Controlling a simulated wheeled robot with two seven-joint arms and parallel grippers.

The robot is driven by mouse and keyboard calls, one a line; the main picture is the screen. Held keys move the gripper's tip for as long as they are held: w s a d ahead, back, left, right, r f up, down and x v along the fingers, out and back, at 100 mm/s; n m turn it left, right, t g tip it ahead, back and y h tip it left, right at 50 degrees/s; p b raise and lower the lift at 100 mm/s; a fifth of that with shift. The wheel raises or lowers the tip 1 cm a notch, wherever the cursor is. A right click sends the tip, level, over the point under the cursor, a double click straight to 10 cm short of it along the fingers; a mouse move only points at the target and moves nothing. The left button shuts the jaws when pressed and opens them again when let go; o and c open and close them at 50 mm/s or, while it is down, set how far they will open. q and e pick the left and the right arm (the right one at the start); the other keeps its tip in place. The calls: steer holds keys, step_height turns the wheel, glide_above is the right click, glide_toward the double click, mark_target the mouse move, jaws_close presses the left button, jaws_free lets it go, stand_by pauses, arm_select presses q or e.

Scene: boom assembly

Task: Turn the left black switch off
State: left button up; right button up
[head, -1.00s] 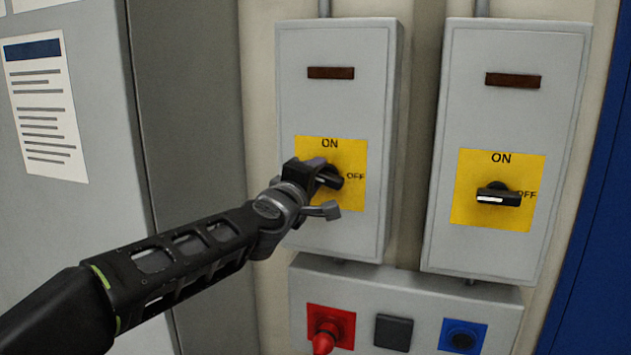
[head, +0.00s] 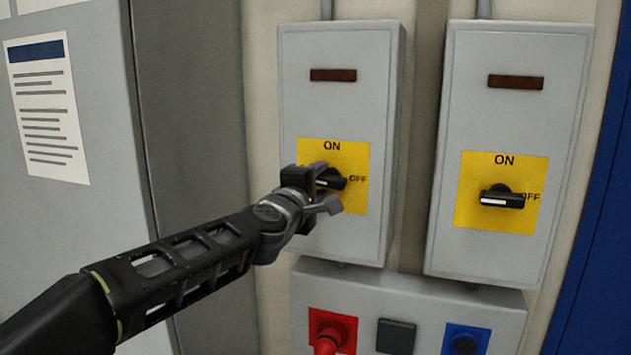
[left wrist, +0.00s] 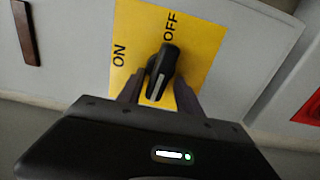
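The left black switch (head: 331,180) sits on a yellow plate (head: 347,152) marked ON at the top and OFF at the right. Its handle lies nearly level, toward the OFF mark. In the left wrist view the switch (left wrist: 163,72) points toward OFF, slightly tilted. My left gripper (head: 322,188) is at the switch, partly covering its left side. In the left wrist view the left gripper (left wrist: 158,92) is open, one finger on each side of the handle, with small gaps showing. My right gripper is not in view.
A second grey box at the right has a similar black switch (head: 503,198), its handle level. Below is a box with a red knob (head: 327,338), a dark square button (head: 396,336) and a blue button (head: 464,341). A grey cabinet (head: 185,110) stands close on the left.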

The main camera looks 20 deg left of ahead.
arm_select(q)
steer(key=shift+d, duration=0.1)
steer(key=shift+s, duration=0.1)
steer(key=s, duration=0.7)
steer(key=shift+s+a, duration=0.2)
steer(key=shift+s, duration=0.1)
